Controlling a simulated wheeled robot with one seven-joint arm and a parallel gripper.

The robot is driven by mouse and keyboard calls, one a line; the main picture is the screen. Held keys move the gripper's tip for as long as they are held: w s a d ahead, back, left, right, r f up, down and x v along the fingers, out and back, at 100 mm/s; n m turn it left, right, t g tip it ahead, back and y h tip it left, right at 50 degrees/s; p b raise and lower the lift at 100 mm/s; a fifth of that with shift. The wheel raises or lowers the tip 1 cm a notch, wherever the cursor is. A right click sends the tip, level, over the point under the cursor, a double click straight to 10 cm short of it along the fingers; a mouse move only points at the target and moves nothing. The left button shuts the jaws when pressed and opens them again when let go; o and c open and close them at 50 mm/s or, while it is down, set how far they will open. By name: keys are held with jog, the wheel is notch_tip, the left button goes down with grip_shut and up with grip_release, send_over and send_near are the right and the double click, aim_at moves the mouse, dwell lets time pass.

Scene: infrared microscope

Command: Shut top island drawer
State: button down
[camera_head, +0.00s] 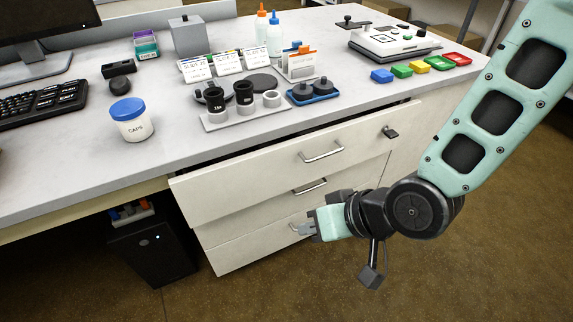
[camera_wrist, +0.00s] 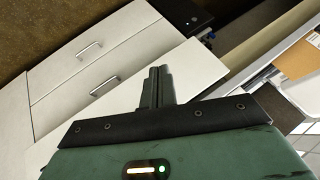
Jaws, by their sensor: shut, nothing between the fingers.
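The top island drawer (camera_head: 245,180) stands pulled out in the head view, with a dark gap between its white front and the counter edge. Its silver bar handle (camera_head: 322,151) is clear of my gripper. In the wrist view the drawer front (camera_wrist: 195,75) lies behind the fingers, and its handle is not visible there. My gripper (camera_head: 299,229) is shut and empty, in front of the lower drawers in the head view and below the top handle. The shut fingers (camera_wrist: 157,88) also show in the wrist view; whether they touch the drawer front I cannot tell.
Two lower drawers show, one with a handle (camera_head: 310,187); they look shut. A black lock piece (camera_head: 390,132) sits at the top drawer's right. The counter (camera_head: 170,160) holds a caps jar (camera_head: 132,120) and microscope parts. A black computer case (camera_head: 150,250) stands below left.

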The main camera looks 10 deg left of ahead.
jog(key=w+a+f+m+t+y+b, duration=0.1)
jog(key=a+f+m+t+y+b, duration=0.1)
jog(key=a+f+m+y, duration=0.15)
jog(key=m+t+h+p, duration=0.1)
jog(key=m+t, duration=0.9)
jog(key=m, duration=0.3)
send_near(278, 152)
jog(key=x, duration=0.6)
jog(key=shift+w+a, duration=0.3)
jog(key=b+x, duration=0.1)
jog(key=x, duration=0.3)
jog(key=shift+w+f+b, duration=0.1)
jog(key=shift+w+b, duration=0.1)
jog(key=shift+b, duration=0.1)
jog(key=shift+w+a+r, duration=0.2)
jog(key=shift+w, duration=0.1)
